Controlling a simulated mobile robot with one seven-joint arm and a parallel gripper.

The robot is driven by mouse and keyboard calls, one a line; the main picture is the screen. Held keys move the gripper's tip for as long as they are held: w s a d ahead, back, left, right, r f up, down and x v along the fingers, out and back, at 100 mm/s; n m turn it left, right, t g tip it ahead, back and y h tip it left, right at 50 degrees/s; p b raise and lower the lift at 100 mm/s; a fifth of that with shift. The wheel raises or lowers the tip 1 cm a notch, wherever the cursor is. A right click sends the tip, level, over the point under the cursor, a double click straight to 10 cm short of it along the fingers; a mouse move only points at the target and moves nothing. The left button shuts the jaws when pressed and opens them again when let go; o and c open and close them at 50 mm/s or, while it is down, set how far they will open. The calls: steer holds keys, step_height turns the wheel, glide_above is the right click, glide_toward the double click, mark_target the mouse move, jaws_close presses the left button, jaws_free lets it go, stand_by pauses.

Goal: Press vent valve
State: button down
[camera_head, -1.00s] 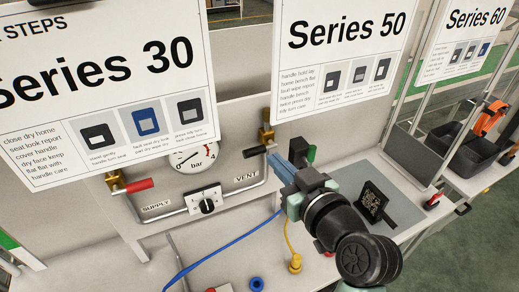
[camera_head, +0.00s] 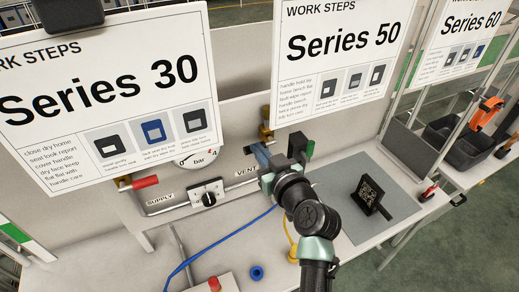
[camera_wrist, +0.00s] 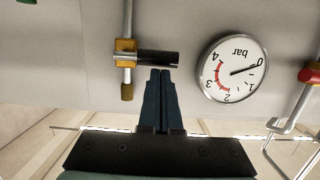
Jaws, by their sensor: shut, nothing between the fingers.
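The vent valve (camera_head: 265,128) is a brass fitting on the back panel above the VENT label (camera_head: 246,171). In the wrist view the valve (camera_wrist: 125,57) shows upside down, with its black handle (camera_wrist: 160,58) sticking out sideways. My gripper (camera_wrist: 161,72) is shut and empty, its blue fingertips right at the handle near its free end; I cannot tell whether they touch. In the head view my gripper (camera_head: 260,153) is in front of the valve and largely hides the handle.
The pressure gauge (camera_wrist: 234,69) reads near 0 beside the valve; a sign partly covers it in the head view. The red-handled supply valve (camera_head: 144,182) and a black selector knob (camera_head: 208,199) are to the left. Large Series signs hang close above. A blue hose (camera_head: 225,239) crosses the bench.

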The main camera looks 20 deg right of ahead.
steer(key=shift+f, duration=0.1)
steer(key=shift+a+f+n+b, duration=0.15)
steer(key=shift+n+b, duration=0.15)
steer(key=shift+b, duration=0.45)
steer(key=shift+f+n+b, duration=0.2)
steer(key=shift+n+b, duration=0.1)
steer(key=shift+b, duration=0.45)
step_height(320, 180, down, 6)
steer(key=d+n+t+h+b, duration=0.1)
steer(key=n+b, duration=1.1)
steer(key=b, duration=1.2)
steer(key=shift+d+n+t+h, duration=0.3)
steer(key=shift+d+h, duration=0.3)
steer(key=shift+h, duration=0.6)
steer(key=shift+a+f, duration=0.1)
